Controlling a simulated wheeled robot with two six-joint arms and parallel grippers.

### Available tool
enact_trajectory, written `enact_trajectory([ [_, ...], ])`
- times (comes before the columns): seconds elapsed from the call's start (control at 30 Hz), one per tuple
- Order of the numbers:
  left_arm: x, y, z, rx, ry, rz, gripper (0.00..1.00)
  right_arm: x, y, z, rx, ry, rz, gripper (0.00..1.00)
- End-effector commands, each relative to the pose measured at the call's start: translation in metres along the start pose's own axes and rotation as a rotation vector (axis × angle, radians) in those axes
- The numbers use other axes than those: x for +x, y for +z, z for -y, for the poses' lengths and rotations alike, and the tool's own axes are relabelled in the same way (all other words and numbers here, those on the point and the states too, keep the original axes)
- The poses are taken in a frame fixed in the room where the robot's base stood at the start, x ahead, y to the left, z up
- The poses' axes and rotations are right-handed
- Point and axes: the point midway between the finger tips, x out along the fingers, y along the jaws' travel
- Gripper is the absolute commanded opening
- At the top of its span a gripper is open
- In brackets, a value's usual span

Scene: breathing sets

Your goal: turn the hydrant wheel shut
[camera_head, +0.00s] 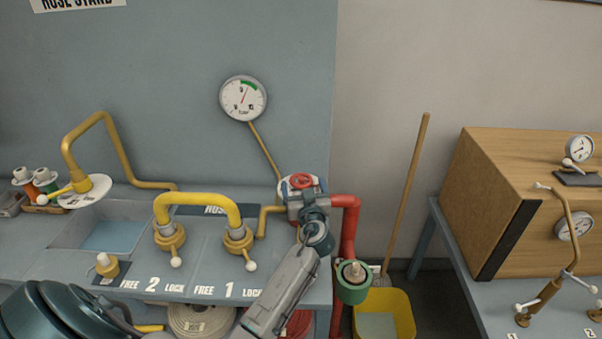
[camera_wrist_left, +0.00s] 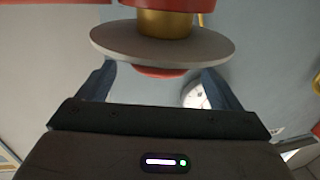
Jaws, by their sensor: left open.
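The red hydrant wheel (camera_head: 301,181) sits on top of the red standpipe (camera_head: 350,226), with a pale round plate (camera_head: 284,186) at it. My left gripper (camera_head: 305,194) is at the wheel and hides part of it. I cannot tell whether the fingers touch anything. My right gripper is not in view.
A pressure gauge (camera_head: 243,98) is on the panel behind. A yellow hose bend (camera_head: 198,201) with two couplings stands on the bench left of my arm. A green-capped outlet (camera_head: 353,283) and a yellow bucket (camera_head: 399,309) are at the right. A wooden cabinet (camera_head: 530,190) stands farther right.

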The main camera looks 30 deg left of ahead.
Motion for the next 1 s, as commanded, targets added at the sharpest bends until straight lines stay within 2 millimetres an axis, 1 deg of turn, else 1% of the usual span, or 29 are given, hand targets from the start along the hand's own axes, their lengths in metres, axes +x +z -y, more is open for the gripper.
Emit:
enact_trajectory([
  [0.03, 0.010, -0.004, 0.000, 0.003, -0.001, 0.000, 0.86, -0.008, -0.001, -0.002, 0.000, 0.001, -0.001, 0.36],
  [0.1, 0.021, -0.003, 0.001, 0.003, -0.002, 0.001, 0.86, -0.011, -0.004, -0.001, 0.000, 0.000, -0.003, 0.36],
  [0.23, 0.035, -0.002, 0.000, 0.000, 0.000, 0.001, 0.86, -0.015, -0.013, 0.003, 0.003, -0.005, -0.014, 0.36],
  [0.33, 0.040, 0.000, 0.000, 0.001, -0.001, 0.002, 0.86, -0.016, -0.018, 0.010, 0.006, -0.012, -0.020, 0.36],
  [0.43, 0.042, 0.000, 0.000, -0.001, -0.001, 0.001, 0.86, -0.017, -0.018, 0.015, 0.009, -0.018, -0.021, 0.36],
  [0.63, 0.042, 0.001, 0.000, -0.001, -0.001, 0.001, 0.86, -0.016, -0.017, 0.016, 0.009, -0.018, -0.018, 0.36],
  [0.67, 0.042, 0.001, 0.000, -0.001, -0.001, 0.001, 0.82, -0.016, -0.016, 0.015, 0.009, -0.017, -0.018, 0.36],
  [0.7, 0.042, 0.001, 0.000, -0.001, -0.001, 0.001, 0.74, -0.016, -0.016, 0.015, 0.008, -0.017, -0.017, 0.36],
  [0.87, 0.042, 0.001, 0.000, -0.001, 0.000, 0.001, 0.43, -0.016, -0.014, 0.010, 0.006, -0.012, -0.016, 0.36],
  [0.9, 0.042, 0.001, 0.000, -0.001, 0.000, 0.001, 0.41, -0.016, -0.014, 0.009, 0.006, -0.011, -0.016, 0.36],
  [1.0, 0.042, 0.001, 0.000, 0.000, 0.002, 0.002, 0.41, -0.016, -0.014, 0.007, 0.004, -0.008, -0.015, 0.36],
])
